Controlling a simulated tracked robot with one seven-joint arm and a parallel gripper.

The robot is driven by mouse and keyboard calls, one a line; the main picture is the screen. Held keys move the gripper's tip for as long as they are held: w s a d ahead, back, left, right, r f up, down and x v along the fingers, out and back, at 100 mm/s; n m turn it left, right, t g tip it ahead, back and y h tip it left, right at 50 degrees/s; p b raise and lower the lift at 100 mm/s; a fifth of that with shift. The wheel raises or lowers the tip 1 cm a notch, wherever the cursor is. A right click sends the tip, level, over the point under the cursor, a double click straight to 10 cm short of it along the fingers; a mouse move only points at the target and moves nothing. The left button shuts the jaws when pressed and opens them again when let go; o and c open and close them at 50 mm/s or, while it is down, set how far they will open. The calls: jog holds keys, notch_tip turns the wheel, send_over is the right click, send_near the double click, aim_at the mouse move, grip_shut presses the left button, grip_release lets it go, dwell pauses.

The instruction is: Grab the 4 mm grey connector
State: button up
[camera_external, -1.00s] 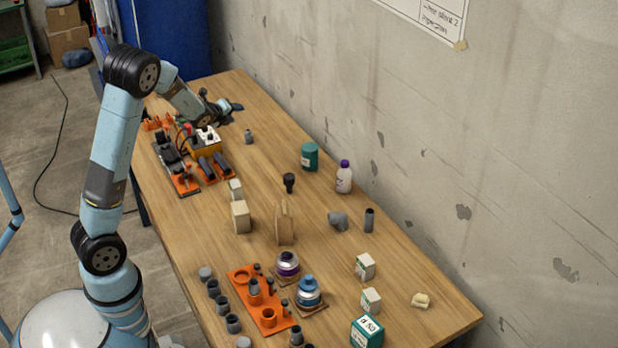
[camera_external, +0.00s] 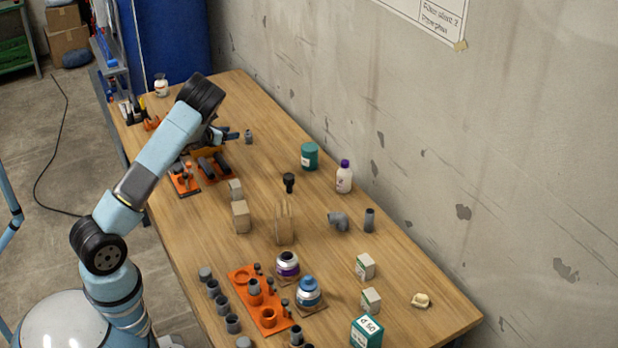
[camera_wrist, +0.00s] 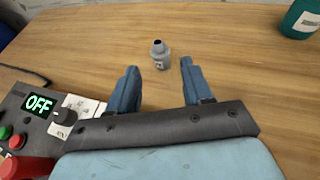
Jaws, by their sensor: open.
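A small grey connector (camera_wrist: 160,55) with a dark open top stands upright on the wood in the wrist view, just beyond my fingertips. It also shows in the external view (camera_external: 249,136), on the far half of the table. My gripper (camera_wrist: 158,78) is open, its two blue fingers apart with nothing between them. In the external view my gripper (camera_external: 238,135) reaches toward the connector from the left, low over the table. The connector's marking is too small to read.
A control box with a green OFF display (camera_wrist: 40,103) is close at my gripper's left. A green container (camera_wrist: 300,18) stands to the right. Orange holders (camera_external: 185,183) lie beneath my arm. The wood around the connector is clear.

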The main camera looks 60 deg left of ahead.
aim_at(247, 131)
jog(key=x, duration=0.8)
jog(key=shift+a+x, duration=0.15)
jog(key=shift+x, duration=1.15)
jog(key=shift+a+x, duration=0.1)
jog(key=shift+x, duration=1.25)
jog(key=shift+s+f, duration=0.1)
jog(key=shift+s, duration=0.05)
jog(key=shift+c, duration=0.5)
jog(key=c, duration=0.7)
